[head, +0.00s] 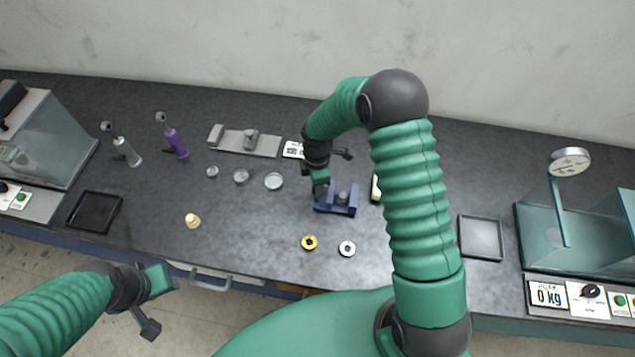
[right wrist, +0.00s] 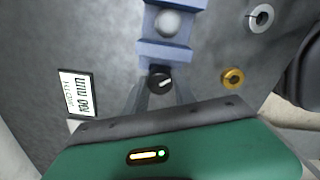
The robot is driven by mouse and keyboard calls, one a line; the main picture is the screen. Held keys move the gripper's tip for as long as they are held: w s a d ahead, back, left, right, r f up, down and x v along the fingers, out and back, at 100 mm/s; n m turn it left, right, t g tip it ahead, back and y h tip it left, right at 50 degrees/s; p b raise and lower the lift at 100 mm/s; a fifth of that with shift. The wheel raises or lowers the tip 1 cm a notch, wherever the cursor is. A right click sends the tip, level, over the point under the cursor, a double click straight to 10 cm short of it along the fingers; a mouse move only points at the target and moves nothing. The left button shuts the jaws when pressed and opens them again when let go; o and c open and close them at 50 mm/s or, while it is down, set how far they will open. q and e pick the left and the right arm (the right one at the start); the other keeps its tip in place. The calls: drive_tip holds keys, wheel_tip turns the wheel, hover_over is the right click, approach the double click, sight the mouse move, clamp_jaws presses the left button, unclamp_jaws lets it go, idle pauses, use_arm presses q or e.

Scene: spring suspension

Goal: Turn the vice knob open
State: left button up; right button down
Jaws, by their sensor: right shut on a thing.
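The blue vice (head: 349,203) sits on the dark bench in the middle of the head view, and its blue body (right wrist: 168,50) shows at the top of the right wrist view. A grey rounded part sits between its jaws. Its black knob (right wrist: 160,80), with a white mark, is at the near end. My right gripper (right wrist: 161,88) is shut on the knob, one finger on each side. In the head view my right gripper (head: 320,187) hides the knob. My left gripper (head: 160,302) is open and empty in front of the bench at lower left.
A gold ring (head: 309,242) and a silver ring (head: 347,248) lie in front of the vice. A display (right wrist: 76,94) reading 100 mm lies beside it. A grey slide fixture (head: 230,142), small dishes and a purple tool (head: 175,142) stand left. A tray (head: 481,238) lies right.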

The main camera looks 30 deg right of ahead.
drive_tip(key=n, duration=0.2)
drive_tip(key=n+p, duration=0.2)
drive_tip(key=n, duration=0.1)
drive_tip(key=shift+w+r+n, duration=0.25)
drive_tip(key=shift+r+n, duration=0.05)
drive_tip(key=shift+n, duration=0.6)
drive_tip(key=shift+f, duration=0.1)
